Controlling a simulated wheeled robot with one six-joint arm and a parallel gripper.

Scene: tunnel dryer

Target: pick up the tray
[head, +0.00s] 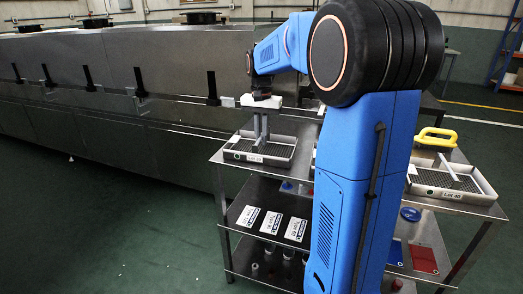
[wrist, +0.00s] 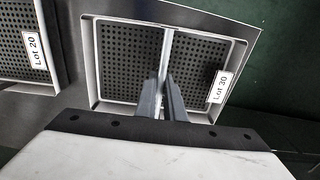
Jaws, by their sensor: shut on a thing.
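The Lot 30 tray (wrist: 91,72) has a perforated dark floor, a pale rim and a raised bar across its middle. In the head view this tray (head: 236,149) is at the left end of the cart's top, level; I cannot tell whether it rests on the top or is just above it. My gripper (wrist: 169,88) is shut on the middle bar, its two fingers on either side of it. In the head view my gripper (head: 261,133) reaches down into the tray from above.
The Lot 20 tray (wrist: 52,78) lies close to the left in the wrist view. The Lot 40 tray (head: 489,190) and a yellow-handled item (head: 437,137) stand on the cart's right side. The long dryer (head: 120,85) stands behind.

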